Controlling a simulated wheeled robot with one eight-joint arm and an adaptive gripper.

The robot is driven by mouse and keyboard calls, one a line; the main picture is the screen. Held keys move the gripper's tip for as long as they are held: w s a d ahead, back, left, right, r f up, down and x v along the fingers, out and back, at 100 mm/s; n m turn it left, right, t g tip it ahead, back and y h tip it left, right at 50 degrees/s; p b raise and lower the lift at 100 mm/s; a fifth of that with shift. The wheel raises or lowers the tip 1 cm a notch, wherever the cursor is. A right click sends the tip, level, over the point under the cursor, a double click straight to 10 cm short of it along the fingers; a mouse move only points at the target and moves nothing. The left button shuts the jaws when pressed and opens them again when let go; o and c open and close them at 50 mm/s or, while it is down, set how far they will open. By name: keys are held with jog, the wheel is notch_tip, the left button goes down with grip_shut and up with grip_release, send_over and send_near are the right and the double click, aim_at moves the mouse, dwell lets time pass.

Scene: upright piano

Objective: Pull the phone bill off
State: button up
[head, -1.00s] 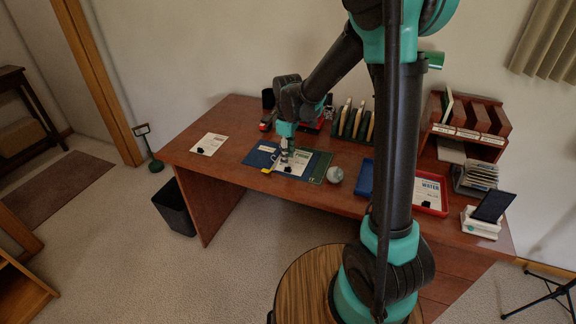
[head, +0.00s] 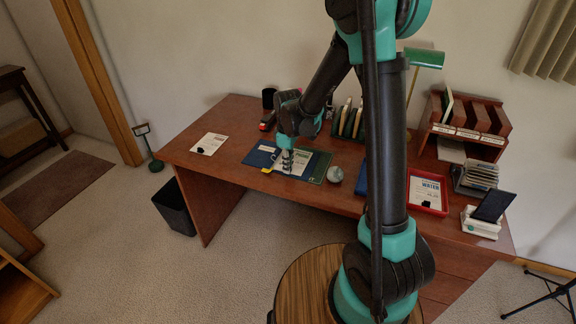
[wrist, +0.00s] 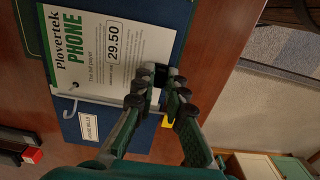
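The phone bill (wrist: 100,55), a white sheet with a green "PHONE" heading, lies on a dark blue board (wrist: 150,140) labelled "house bills". In the head view the bill (head: 301,164) shows on the blue board (head: 257,154) on the desk. A black tab (wrist: 161,74) is at the bill's edge. My gripper (wrist: 160,80) has its fingertips close on either side of the tab; I cannot tell whether they press on it. My gripper (head: 287,160) is low over the bill in the head view. A pale wire hook (wrist: 70,103) is beside the bill's lower edge.
Another bill (head: 209,143) lies on the desk's left end. A grey ball (head: 335,174) is right of the board. A red tray (head: 411,192) holds a water bill. A file rack (head: 350,124) and wooden sorter (head: 465,125) stand behind.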

jog(key=shift+o, duration=1.1)
grip_shut()
jog(key=shift+r, duration=0.7)
jog(key=shift+r, duration=0.35)
jog(key=shift+r, duration=0.35)
jog(key=shift+r, duration=0.25)
jog(key=shift+r, duration=0.15)
notch_tip(320, 180, up, 9)
